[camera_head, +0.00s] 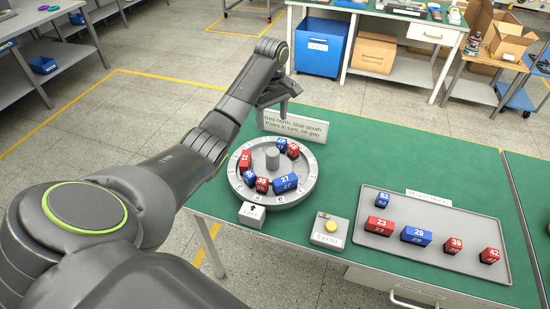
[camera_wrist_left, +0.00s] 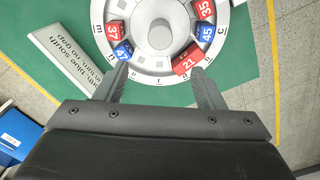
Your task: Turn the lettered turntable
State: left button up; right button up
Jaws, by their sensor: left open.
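The lettered turntable (camera_head: 241,190) is a round grey disc with a grey centre hub (camera_head: 272,160) and a lettered rim. It carries several red and blue numbered blocks, among them a blue 27 (camera_head: 285,183) and a red 33 (camera_head: 262,185). My left gripper (camera_head: 283,98) hangs over the turntable's far side. In the left wrist view its two fingers (camera_wrist_left: 160,86) are apart with nothing between them. One fingertip appears near the blue 47 block (camera_wrist_left: 122,50), the other near the red 21 block (camera_wrist_left: 187,62); contact cannot be told. My right gripper is not in view.
A sign (camera_head: 295,125) about red north and blue south stands behind the turntable. An arrow block (camera_head: 252,214) and a yellow-button box (camera_head: 329,230) sit in front. A grey tray (camera_head: 440,204) with several blocks lies right. Green table (camera_head: 370,155) is clear between.

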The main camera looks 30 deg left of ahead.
pick_arm(q)
jog(key=b, duration=0.9)
send_near(272, 151)
notch_tip(272, 151, down, 5)
jog(key=shift+d+f, duration=0.1)
notch_tip(272, 151, down, 7)
jog(key=shift+r+p, duration=0.1)
jog(key=shift+p, duration=0.55)
jog(key=shift+f, duration=0.6)
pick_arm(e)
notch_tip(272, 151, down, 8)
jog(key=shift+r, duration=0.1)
